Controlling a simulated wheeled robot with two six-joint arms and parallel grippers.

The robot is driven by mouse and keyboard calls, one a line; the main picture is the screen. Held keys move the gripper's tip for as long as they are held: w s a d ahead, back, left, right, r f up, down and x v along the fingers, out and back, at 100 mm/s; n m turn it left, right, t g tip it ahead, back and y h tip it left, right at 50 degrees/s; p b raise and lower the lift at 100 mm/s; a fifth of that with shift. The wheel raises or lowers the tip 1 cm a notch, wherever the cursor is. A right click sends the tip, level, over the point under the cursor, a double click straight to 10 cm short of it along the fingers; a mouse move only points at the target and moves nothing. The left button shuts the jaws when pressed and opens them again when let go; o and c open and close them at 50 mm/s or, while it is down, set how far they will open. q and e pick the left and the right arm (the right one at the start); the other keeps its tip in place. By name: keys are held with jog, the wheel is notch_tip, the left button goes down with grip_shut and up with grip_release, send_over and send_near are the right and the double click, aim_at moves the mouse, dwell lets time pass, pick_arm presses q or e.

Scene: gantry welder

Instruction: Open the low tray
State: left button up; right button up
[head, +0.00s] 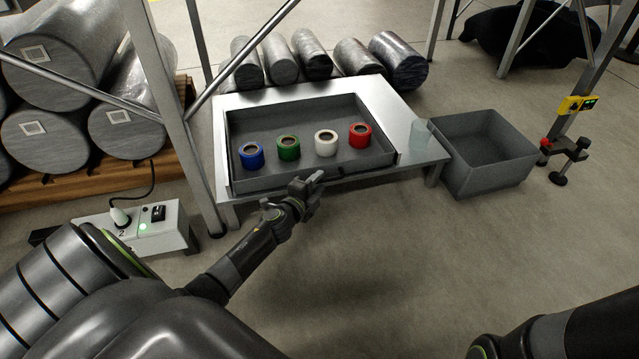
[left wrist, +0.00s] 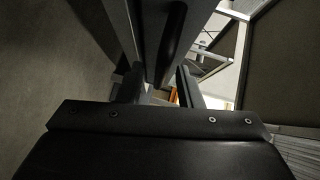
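The low tray (head: 248,183) is a shallow grey drawer-like tray in a white low table. It holds a blue, a green, a white and a red tape roll. A dark handle (head: 342,173) is on its front edge, right of my left gripper (head: 316,183). My left gripper is at the tray's front, close to the handle. In the left wrist view its two fingers (left wrist: 159,86) stand apart, with the grey tray front (left wrist: 150,35) and a dark bar, apparently the handle, just beyond. Contact cannot be told. My right gripper is out of view.
A grey bin (head: 485,150) stands on the floor right of the low table (head: 425,150). Metal frame legs rise beside the table. A white power box (head: 150,228) is at left. Metal cylinders (head: 312,55) lie behind. The floor in front of the tray is clear.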

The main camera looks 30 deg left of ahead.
pick_arm(q)
jog(key=shift+w+f, duration=0.1)
jog(key=shift+w, duration=0.65)
jog(key=shift+c, duration=0.2)
grip_shut()
